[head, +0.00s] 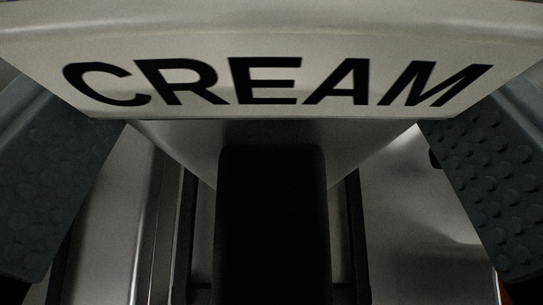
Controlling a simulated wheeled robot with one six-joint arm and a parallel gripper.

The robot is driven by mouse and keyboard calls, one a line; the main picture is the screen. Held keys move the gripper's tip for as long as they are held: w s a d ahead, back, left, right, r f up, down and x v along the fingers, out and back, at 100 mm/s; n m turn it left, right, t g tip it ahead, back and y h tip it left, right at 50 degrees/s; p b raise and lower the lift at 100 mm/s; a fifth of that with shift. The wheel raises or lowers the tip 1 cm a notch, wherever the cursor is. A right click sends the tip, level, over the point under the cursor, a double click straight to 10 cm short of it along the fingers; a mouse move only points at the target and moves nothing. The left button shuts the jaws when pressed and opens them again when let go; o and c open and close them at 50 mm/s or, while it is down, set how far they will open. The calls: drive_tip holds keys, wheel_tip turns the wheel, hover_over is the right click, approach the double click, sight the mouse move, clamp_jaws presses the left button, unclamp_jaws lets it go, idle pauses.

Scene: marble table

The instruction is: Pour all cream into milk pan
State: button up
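The cream container (275,25) fills the top of the head view, very close. It is pale, with "CREAM" in black capitals, and its lower grey body tapers downward. Its contents are hidden. My gripper (275,195) shows as two dark grey fingers with bumpy pads, one at the left and one at the right. The container sits between them, its sides meeting the pads just below the label, so the gripper appears shut on it. I cannot make out the milk pan for certain.
A black, rounded block (272,230) stands out in the lower middle, under the container. Pale metallic surfaces (410,215) with dark upright strips lie around it. Little free room shows in this close view.

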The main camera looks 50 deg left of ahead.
sight(273, 160)
drive_tip(key=shift+f, duration=2.85)
drive_tip(key=shift+f, duration=0.1)
drive_tip(key=o, duration=1)
drive_tip(key=shift+f, duration=0.1)
drive_tip(key=v, duration=1.7)
drive_tip(key=shift+s+a, duration=0.15)
drive_tip(key=shift+s, duration=0.35)
